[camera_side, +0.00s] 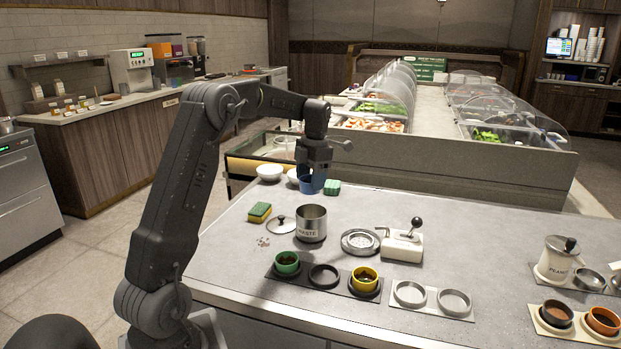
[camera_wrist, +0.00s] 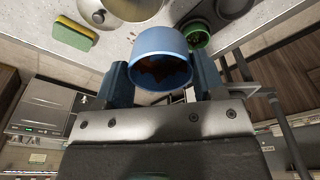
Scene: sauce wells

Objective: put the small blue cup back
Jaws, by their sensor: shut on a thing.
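My gripper (camera_side: 315,172) is shut on the small blue cup (camera_side: 311,187) and holds it above the far side of the counter. In the wrist view the blue cup (camera_wrist: 158,48) sits between the two fingers (camera_wrist: 162,77), its mouth facing the camera, with brown residue inside. A dark tray (camera_side: 327,288) near the front edge has three round wells. The green cup (camera_side: 287,262) is in its left well and the yellow cup (camera_side: 364,277) in its right well. The middle well (camera_side: 323,276) is empty.
A metal pot marked WASTE (camera_side: 311,226) stands mid-counter, with a lid (camera_side: 281,225) and sponge (camera_side: 260,212) to its left. A strainer (camera_side: 360,241) and white lever device (camera_side: 403,244) stand to its right. White bowls (camera_side: 270,172) and a green block (camera_side: 332,187) are near my gripper.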

